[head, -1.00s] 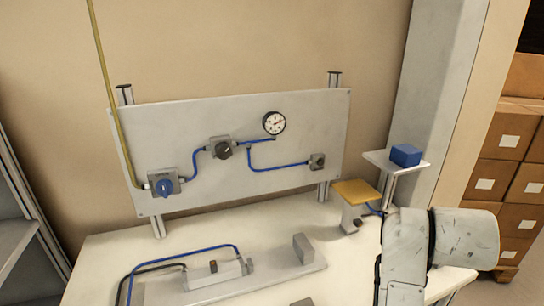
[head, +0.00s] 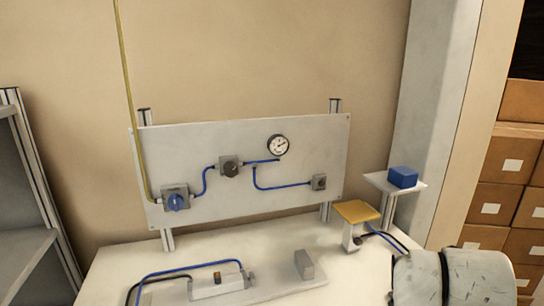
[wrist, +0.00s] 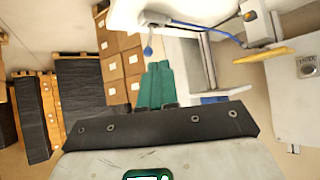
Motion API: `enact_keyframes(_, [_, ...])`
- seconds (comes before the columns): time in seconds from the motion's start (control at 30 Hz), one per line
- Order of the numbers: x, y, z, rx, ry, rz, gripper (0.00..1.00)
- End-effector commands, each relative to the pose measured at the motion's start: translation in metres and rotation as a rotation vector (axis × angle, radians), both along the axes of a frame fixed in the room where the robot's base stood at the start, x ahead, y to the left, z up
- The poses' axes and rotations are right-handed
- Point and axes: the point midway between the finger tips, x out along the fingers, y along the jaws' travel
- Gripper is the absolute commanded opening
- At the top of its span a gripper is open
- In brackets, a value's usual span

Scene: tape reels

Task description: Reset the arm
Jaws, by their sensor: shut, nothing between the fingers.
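My gripper (wrist: 157,68) shows in the wrist view with its two green fingers side by side and closed, nothing between them. It points away from the dark wrist plate, over open space beside stacked brown boxes. In the head view my arm is at the lower right corner, cut off by the bottom edge, and the gripper is not visible there.
A grey panel (head: 222,180) with a blue knob (head: 177,203), a black knob (head: 230,167) and a gauge (head: 277,145) stands behind the white bench (head: 216,244). A yellow pad (head: 357,211) and a blue block (head: 403,177) stand at right. Brown boxes (wrist: 122,60) are stacked nearby.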

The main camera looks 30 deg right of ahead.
Motion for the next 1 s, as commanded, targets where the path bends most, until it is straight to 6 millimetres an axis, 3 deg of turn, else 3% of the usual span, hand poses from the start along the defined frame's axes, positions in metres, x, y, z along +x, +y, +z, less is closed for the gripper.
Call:
enact_keyframes(0.27, [0.005,0.014,-0.023,0.006,0.073,0.093,0.00])
enact_keyframes(0.57, [0.007,0.051,-0.078,0.043,0.229,0.296,0.00])
enact_keyframes(0.77, [-0.010,0.105,-0.150,0.122,0.414,0.541,0.00])
enact_keyframes(1.0, [-0.066,0.186,-0.235,0.284,0.625,0.849,0.00])
